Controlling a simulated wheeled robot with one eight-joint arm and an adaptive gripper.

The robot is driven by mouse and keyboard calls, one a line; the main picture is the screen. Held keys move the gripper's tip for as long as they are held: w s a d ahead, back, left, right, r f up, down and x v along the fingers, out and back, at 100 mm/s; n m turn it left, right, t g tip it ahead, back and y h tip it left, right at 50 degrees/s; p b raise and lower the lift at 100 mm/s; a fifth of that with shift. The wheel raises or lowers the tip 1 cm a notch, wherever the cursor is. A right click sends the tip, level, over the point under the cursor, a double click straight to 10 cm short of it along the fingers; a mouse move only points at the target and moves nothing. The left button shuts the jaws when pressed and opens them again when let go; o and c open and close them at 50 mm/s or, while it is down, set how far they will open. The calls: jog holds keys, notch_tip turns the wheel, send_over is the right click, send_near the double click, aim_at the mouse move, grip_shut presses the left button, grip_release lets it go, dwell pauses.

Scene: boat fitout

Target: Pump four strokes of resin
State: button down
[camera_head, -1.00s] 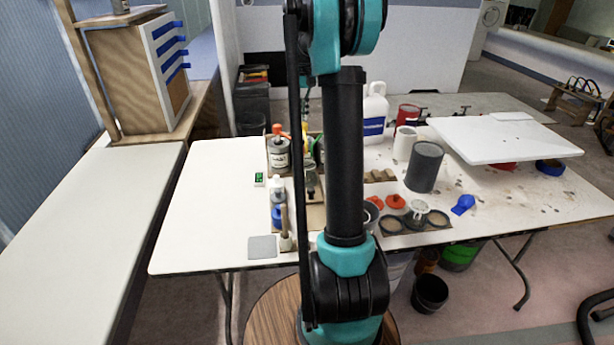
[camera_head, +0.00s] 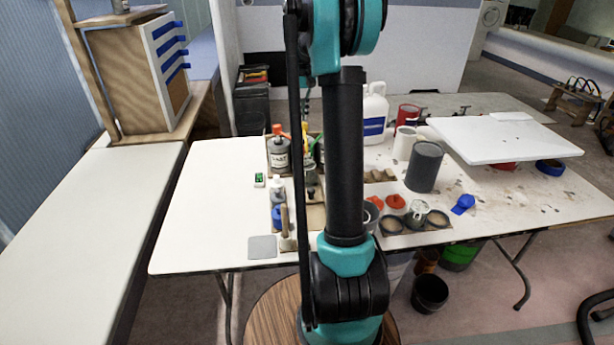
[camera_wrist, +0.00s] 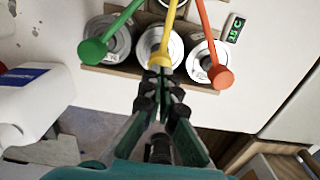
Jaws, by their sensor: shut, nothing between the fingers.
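Three round cans stand in a row in the wrist view, each with a coloured pump: a green pump (camera_wrist: 94,50), a yellow pump (camera_wrist: 160,60) and an orange pump (camera_wrist: 220,76). My gripper (camera_wrist: 163,88) is shut and empty. Its fingertips are at the yellow pump's head, overlapping its near edge; I cannot tell whether they touch. In the head view the can with the orange pump (camera_head: 279,154) shows left of my arm, the yellow pump (camera_head: 304,136) partly shows, and my arm hides much of the rest.
A small green display (camera_wrist: 235,28) lies beside the orange pump. A white jug (camera_head: 375,112), a dark grey can (camera_head: 424,168) and a white board (camera_head: 505,140) stand to the right. Several cups and lids sit near the front. The table's left part (camera_head: 215,195) is clear.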

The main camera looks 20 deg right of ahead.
aim_at(303, 124)
jog(key=shift+f, duration=2.15)
jog(key=shift+r, duration=2.2)
jog(key=shift+f, duration=0.1)
jog(key=shift+f, duration=2.1)
jog(key=shift+r, duration=2.2)
jog(key=shift+f, duration=0.1)
